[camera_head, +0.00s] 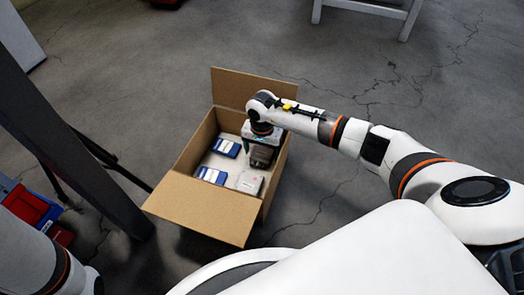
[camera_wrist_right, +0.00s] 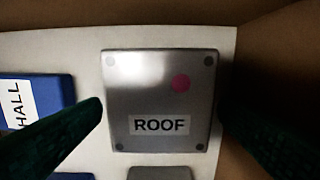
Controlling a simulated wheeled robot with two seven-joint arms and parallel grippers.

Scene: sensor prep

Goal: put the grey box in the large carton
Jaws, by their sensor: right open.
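The large carton (camera_head: 202,215) stands open on the floor with flaps spread. A grey box labelled ROOF with a pink dot (camera_wrist_right: 146,86) lies in it on a white base, in the far right part. My right gripper (camera_head: 262,158) reaches down into the carton over this box and mostly hides it in the head view. In the wrist view my right gripper (camera_wrist_right: 160,108) is open, one dark finger on each side of the box. Whether the fingers touch it is unclear. My left gripper is out of view; only part of that arm shows at lower left.
Two blue-and-white boxes (camera_head: 226,148) (camera_head: 211,175) lie along the carton's left side, one labelled HALL (camera_wrist_right: 30,103). A second grey box (camera_head: 249,182) lies nearer, beside the gripper. Carton walls are close on the far and right sides. A dark post (camera_head: 75,150) stands left.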

